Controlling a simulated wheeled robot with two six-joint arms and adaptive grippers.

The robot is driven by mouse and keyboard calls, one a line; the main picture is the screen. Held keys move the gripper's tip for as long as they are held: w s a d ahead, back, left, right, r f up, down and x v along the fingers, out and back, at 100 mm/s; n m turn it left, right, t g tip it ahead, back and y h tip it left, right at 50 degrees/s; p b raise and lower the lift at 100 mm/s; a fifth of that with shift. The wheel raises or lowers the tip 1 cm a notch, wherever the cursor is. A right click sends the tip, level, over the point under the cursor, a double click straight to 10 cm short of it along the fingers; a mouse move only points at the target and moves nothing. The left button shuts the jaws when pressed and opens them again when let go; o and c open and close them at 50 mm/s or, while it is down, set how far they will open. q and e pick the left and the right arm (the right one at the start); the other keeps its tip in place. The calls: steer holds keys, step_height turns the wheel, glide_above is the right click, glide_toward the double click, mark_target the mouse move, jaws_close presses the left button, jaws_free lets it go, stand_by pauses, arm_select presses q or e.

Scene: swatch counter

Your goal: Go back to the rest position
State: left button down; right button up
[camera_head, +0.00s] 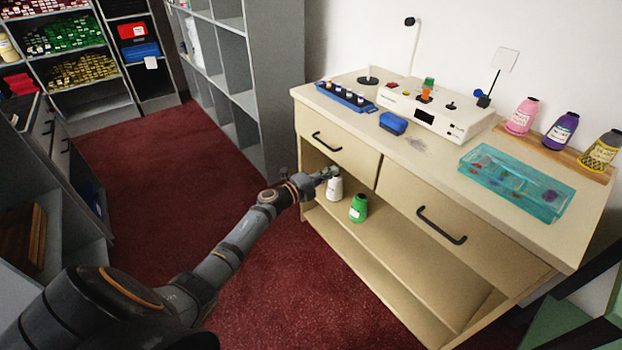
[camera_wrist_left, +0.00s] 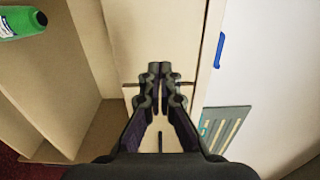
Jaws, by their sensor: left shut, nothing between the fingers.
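My left gripper (camera_head: 327,174) is at the front of the wooden counter, just below the left drawer. Its fingers are shut with nothing between them, as the left wrist view (camera_wrist_left: 160,75) also shows. A white bottle (camera_head: 334,190) stands on the open shelf right by the gripper in the head view; I cannot tell whether they touch. A green bottle (camera_head: 358,208) stands on the same shelf, a little to the right. It also shows at the upper left of the left wrist view (camera_wrist_left: 20,22). My right gripper is not in view.
The counter (camera_head: 432,164) has two drawers with black handles. On top are a white device (camera_head: 436,115), a blue rack (camera_head: 346,97), a blue block (camera_head: 393,123), a teal tray (camera_head: 540,205) and several bottles. Grey shelving (camera_head: 240,70) stands behind. Red carpet (camera_head: 150,165) is clear left of my arm.

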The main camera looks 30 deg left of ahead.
arm_select(q)
steer(key=v, duration=0.4)
steer(key=shift+s+a+f, duration=0.15)
steer(key=shift+a+f, duration=0.05)
steer(key=shift+f, duration=0.15)
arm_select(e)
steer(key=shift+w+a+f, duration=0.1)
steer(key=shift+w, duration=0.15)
arm_select(q)
steer(key=shift+f, duration=0.15)
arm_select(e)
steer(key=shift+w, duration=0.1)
